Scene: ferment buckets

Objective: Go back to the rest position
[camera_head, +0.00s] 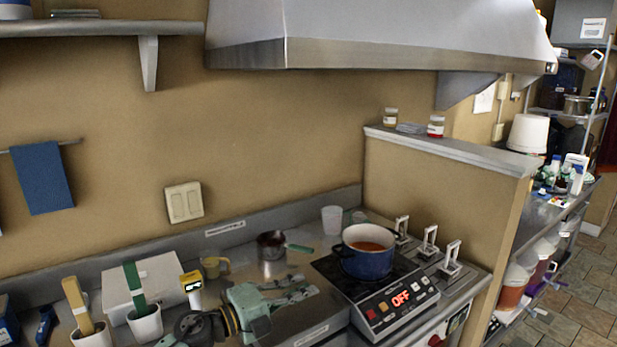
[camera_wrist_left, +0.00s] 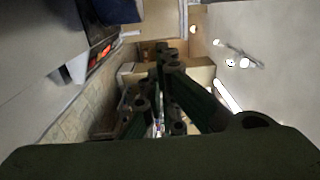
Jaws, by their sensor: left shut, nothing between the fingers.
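My left gripper (camera_head: 292,288) reaches over the counter from the bottom of the head view, left of the hotplate. It is shut with nothing held. Its dark fingers (camera_wrist_left: 165,95) fill the middle of the left wrist view, with a blurred room behind them. My right gripper shows in neither view.
A blue pot (camera_head: 367,262) with orange-red contents sits on the black hotplate (camera_head: 405,305), whose display reads OFF. White containers (camera_head: 145,324) stand at left.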

